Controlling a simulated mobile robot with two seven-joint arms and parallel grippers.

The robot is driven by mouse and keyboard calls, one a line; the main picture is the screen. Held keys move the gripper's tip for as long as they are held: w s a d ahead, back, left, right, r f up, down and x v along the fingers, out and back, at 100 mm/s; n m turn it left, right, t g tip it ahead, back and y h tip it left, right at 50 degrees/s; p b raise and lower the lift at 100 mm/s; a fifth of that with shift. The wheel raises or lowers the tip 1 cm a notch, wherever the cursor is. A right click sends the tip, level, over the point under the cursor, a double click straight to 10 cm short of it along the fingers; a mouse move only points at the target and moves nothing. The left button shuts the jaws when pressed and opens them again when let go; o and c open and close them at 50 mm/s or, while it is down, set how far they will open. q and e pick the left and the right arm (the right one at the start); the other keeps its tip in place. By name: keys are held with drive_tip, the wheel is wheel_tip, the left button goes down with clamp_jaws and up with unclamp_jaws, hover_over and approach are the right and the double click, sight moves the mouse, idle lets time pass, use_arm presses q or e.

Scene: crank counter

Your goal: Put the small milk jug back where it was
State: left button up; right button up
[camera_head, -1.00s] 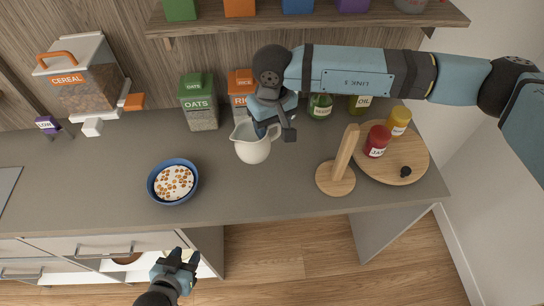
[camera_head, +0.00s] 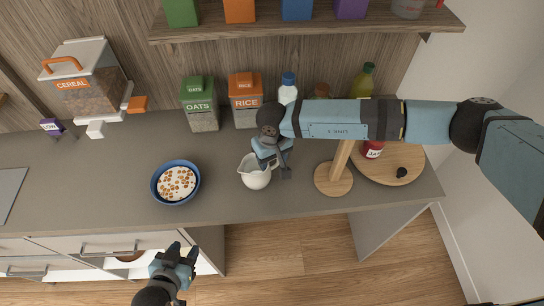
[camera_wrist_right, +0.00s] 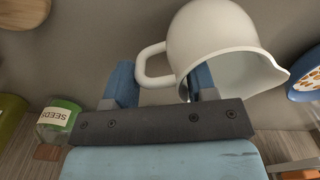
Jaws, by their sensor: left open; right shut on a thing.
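The small white milk jug (camera_head: 254,176) is on or just above the grey counter, right of the cereal bowl, in the head view; I cannot tell if its base touches. It also shows in the right wrist view (camera_wrist_right: 215,40), its handle between the fingers and its spout toward the bowl. My right gripper (camera_head: 272,162) is shut on the jug's handle; it also shows in the wrist view (camera_wrist_right: 165,85). My left gripper (camera_head: 180,257) is open and empty, in front of the counter's edge near the drawers.
A blue bowl of cereal and milk (camera_head: 176,182) stands left of the jug. A wooden stand (camera_head: 334,179) and a round board (camera_head: 397,164) with a red jar stand right. Oats (camera_head: 200,105) and rice (camera_head: 244,98) containers stand behind. Counter between bowl and jug is clear.

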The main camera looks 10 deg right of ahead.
drive_tip(key=shift+f, duration=0.15)
drive_tip(key=o, duration=1.2)
